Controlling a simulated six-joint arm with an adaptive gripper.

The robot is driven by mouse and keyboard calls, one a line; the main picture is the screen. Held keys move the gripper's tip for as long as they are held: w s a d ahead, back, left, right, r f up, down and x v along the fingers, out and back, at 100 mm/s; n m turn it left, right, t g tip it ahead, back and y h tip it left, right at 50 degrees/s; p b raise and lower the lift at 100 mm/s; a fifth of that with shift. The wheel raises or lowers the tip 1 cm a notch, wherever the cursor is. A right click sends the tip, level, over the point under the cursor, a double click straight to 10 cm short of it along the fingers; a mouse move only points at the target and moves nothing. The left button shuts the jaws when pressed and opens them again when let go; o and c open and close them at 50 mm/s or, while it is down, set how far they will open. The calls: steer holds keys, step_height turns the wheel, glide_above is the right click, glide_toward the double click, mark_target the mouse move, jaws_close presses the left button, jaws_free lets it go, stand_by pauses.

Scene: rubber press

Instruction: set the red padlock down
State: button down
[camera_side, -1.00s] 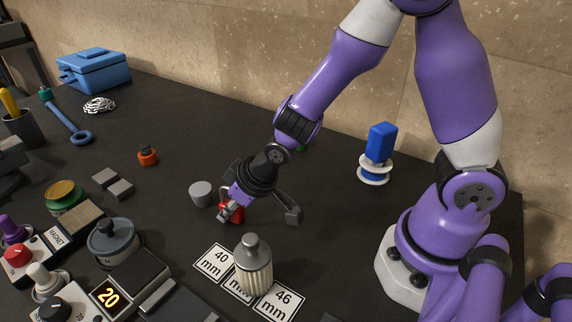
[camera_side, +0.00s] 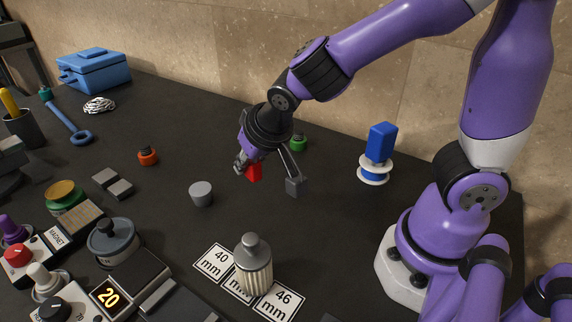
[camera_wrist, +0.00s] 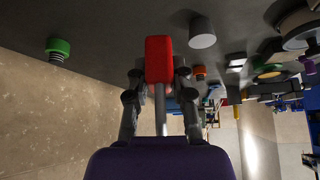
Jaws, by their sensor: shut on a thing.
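The red padlock (camera_side: 255,171) is held in my gripper (camera_side: 246,167), which is shut on it. In the side view the padlock hangs partly behind the finger, and a gap of dark table shows around it, so it looks raised above the table. In the wrist view the red body of the padlock (camera_wrist: 159,58) sits between the two fingers, with a grey shank running down from it toward the palm.
A grey tapered cup (camera_side: 201,194) stands left of the gripper. A green-topped knob (camera_side: 298,142) is behind it, and an orange one (camera_side: 148,155) lies further left. A ribbed bottle (camera_side: 253,266) stands on size cards in front. Table right of the cup is clear.

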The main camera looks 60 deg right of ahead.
steer(key=s+d+r+m+g+h, duration=0.2)
steer(key=s+d+m+g+h, duration=0.25)
steer(key=m, duration=0.55)
steer(key=shift+t, duration=0.35)
steer(key=d+f, duration=0.2)
steer(key=d, duration=0.1)
steer(key=d+f, duration=0.2)
steer(key=d, duration=0.2)
steer(key=d+f, duration=0.2)
steer(key=d, duration=0.2)
steer(key=shift+w+f, duration=0.3)
steer(key=shift+f, duration=0.05)
steer(key=shift+d+f+y, duration=0.2)
steer(key=shift+d+y, duration=0.05)
steer(key=shift+d, duration=0.05)
steer(key=shift+w+f, duration=0.1)
steer(key=shift+f, duration=1.9)
steer(key=shift+f, duration=0.1)
steer(key=c, duration=0.7)
jaws_free()
steer(key=shift+c, duration=0.2)
